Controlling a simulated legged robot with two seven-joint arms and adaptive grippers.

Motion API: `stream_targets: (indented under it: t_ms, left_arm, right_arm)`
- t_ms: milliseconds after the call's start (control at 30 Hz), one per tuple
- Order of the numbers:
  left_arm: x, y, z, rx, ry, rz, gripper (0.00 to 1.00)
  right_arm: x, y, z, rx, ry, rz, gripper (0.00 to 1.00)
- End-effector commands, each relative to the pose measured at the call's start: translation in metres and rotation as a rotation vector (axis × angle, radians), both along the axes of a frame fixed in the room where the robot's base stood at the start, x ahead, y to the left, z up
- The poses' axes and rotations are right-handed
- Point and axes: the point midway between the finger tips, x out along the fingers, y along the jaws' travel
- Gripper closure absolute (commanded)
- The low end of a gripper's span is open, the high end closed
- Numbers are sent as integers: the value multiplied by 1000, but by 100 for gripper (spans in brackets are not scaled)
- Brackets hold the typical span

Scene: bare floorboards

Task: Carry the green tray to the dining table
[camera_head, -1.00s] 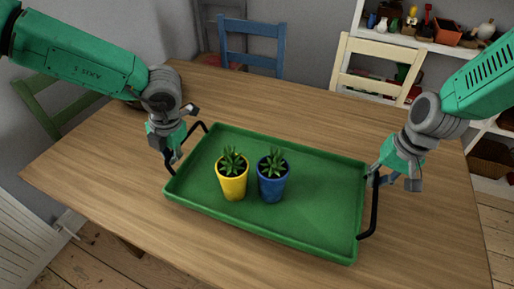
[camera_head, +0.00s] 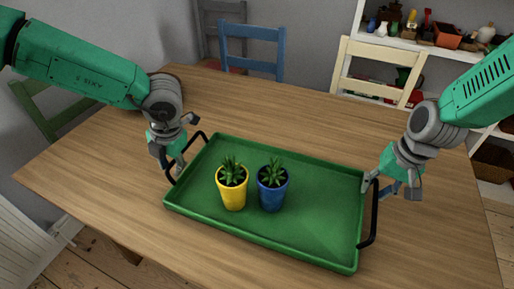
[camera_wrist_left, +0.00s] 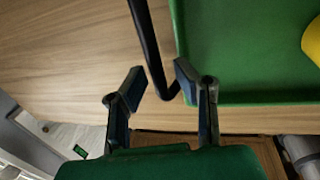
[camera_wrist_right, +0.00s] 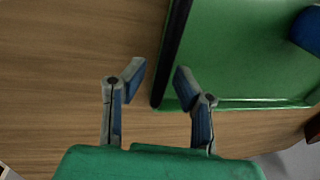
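The green tray (camera_head: 318,190) rests on the wooden dining table (camera_head: 300,112), carrying a yellow pot (camera_head: 233,193) and a blue pot (camera_head: 272,193), both upright with small green plants. My left gripper (camera_head: 172,167) is at the black left handle. In the left wrist view its fingers (camera_wrist_left: 155,88) are apart, with the handle (camera_wrist_left: 147,40) seen between them. My right gripper (camera_head: 382,190) is at the right handle (camera_head: 374,218). In the right wrist view its fingers (camera_wrist_right: 160,78) are apart, with the dark handle (camera_wrist_right: 174,50) near the right finger.
A blue chair (camera_head: 251,47), a cream chair (camera_head: 380,68) and a green chair (camera_head: 50,110) stand around the table. Shelves (camera_head: 430,45) with pots and small items stand at the back right. The table is clear behind and in front of the tray.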

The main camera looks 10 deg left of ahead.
Motion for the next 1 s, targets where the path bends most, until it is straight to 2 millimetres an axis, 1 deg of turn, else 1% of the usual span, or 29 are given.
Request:
stream_targets:
  t_ms: [67, 167, 500, 600, 700, 833, 933, 1000]
  left_arm:
    - [0, -1, 4, 1, -2, 0, 74]
    - [0, -3, 16, 0, -2, 0, 74]
    - [-3, -16, 85, -1, -5, -1, 74]
    - [-4, -19, 100, -1, -3, 0, 74]
    - [-4, -21, 110, -2, -2, -2, 74]
    - [-5, -22, 116, -1, -1, -1, 74]
    - [-5, -22, 117, -1, 0, -1, 74]
    - [-5, -22, 117, -1, -1, -1, 74]
  right_arm:
    - [0, 0, 0, 0, 0, 0, 74]
    - [0, 0, 0, 0, 0, 0, 74]
    - [0, 0, 0, -1, 0, 0, 74]
    - [0, 0, 0, -1, 0, 0, 74]
    - [0, 0, 0, -1, 0, 0, 74]
    - [0, -1, 3, 0, -1, 0, 74]
    - [0, -3, 15, 0, -2, 0, 74]
    - [0, -5, 28, 0, -4, -1, 74]
